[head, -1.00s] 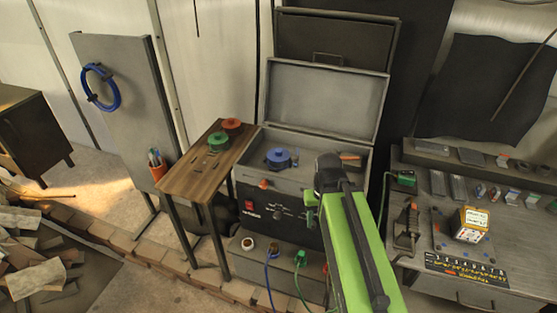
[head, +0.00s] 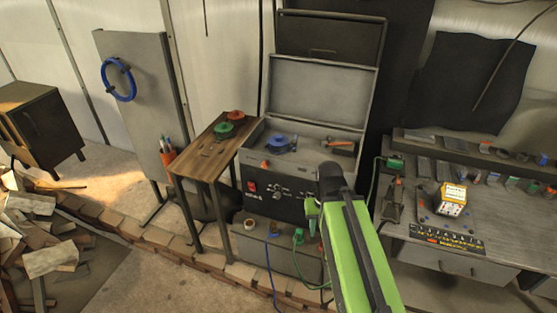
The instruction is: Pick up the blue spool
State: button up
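The blue spool (head: 281,143) sits in the open top tray of the grey machine box (head: 262,182), left of the tray's middle. It looks like a low round blue drum with a knob on top. My arm is the green and black boom at the lower right. Its dark end with my gripper (head: 312,208) is in front of the box, lower and to the right of the spool, apart from it. The gripper's fingers are too small and turned away to show whether they are open or shut.
A wooden side table (head: 205,152) left of the box holds a green spool (head: 224,130) and a red spool (head: 236,115). The raised lid (head: 322,98) stands behind. A cluttered workbench (head: 400,232) is at right.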

aim_at(278, 144)
jog(key=z, duration=0.05)
jog(key=k, duration=0.75)
jog(key=u, duration=0.7)
jog(key=i, duration=0.9)
jog(key=u, duration=0.6)
jog(key=i, duration=1.7)
jog(key=z, duration=0.7)
